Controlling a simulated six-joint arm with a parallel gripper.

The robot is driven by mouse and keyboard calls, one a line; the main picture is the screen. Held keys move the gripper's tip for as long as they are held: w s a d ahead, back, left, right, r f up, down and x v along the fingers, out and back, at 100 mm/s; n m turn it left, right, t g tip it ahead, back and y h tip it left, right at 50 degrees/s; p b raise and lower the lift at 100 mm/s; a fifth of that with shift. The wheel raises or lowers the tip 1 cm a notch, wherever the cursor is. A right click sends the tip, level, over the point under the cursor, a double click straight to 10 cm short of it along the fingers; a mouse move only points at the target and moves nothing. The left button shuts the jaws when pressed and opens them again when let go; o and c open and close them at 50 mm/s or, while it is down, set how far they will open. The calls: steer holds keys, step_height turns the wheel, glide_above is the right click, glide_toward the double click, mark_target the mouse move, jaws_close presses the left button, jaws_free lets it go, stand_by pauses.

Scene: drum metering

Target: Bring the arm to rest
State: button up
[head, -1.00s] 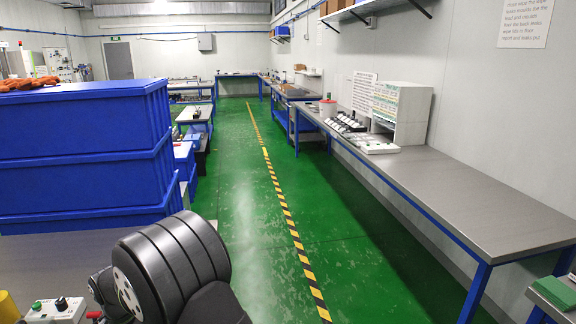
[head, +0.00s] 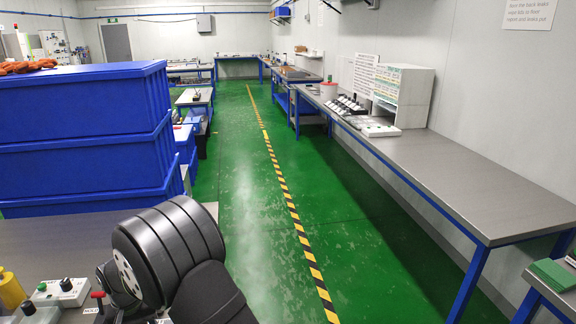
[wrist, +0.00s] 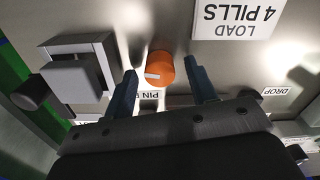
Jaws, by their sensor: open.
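My gripper (wrist: 160,92) shows in the wrist view with its two blue-grey fingers apart and nothing held between them. An orange round knob or cap (wrist: 160,68) appears between and beyond the fingertips; I cannot tell how far off it is. A label reading "LOAD 4 PILLS" (wrist: 240,18) lies on the metal surface to the right of it. A grey block-shaped fixture (wrist: 78,72) stands to the left of the fingers. In the head view my black arm fills the lower left, and the gripper is not visible there.
Blue stacked crates (head: 80,140) stand at the left, with orange gloves (head: 28,66) on top. A control box with buttons (head: 60,292) and a yellow object (head: 10,288) are at the lower left. A long grey bench (head: 460,185) runs along the right wall. The green floor between is clear.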

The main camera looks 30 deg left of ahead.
steer(key=n, duration=0.4)
steer(key=shift+n, duration=0.4)
steer(key=n, duration=0.5)
